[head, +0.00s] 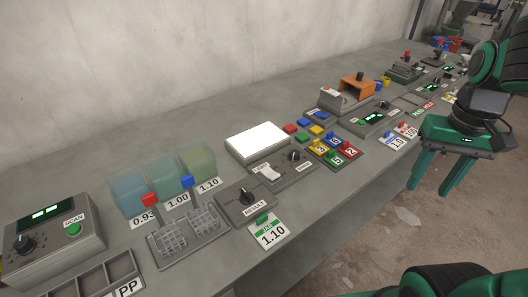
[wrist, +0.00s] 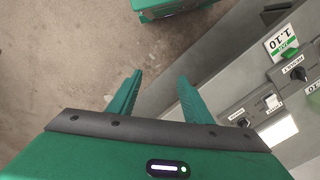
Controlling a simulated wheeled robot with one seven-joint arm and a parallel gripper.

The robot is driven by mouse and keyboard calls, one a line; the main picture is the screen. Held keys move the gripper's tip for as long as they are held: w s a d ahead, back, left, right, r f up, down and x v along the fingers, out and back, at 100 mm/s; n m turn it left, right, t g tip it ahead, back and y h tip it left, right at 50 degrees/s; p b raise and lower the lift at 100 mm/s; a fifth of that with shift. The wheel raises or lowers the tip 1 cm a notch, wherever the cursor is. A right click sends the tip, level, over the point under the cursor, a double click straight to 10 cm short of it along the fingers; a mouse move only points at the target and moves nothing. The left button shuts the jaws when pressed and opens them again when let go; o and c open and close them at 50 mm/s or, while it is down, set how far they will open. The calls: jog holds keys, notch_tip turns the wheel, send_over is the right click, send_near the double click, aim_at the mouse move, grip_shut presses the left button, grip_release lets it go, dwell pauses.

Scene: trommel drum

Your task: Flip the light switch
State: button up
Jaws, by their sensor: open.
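The light switch is a white rocker (head: 270,173) on a grey panel (head: 283,168) that also bears a black knob. A bright white flat panel (head: 258,142) stands just behind it on the bench. In the wrist view the switch (wrist: 272,102) shows small at the right, beside the white panel (wrist: 277,134). My gripper (head: 428,190) is at the right of the head view, apart from the switch, with its green fingers spread and empty. In the wrist view its fingertips (wrist: 160,76) hang over the floor in front of the bench edge.
A RESULT knob box (head: 246,200) and a green 1.10 card (head: 269,231) sit left of the switch panel. Coloured numbered blocks (head: 335,149) lie to its right. Wire baskets (head: 190,232) and a SCAN box (head: 50,238) stand further left.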

jog(key=w+a+n, duration=0.3)
jog(key=w+a, duration=0.2)
jog(key=w, duration=0.4)
jog(key=n, duration=0.8)
send_over(267, 170)
notch_tip(267, 170, down, 3)
notch_tip(267, 170, down, 10)
jog(key=shift+f, duration=0.1)
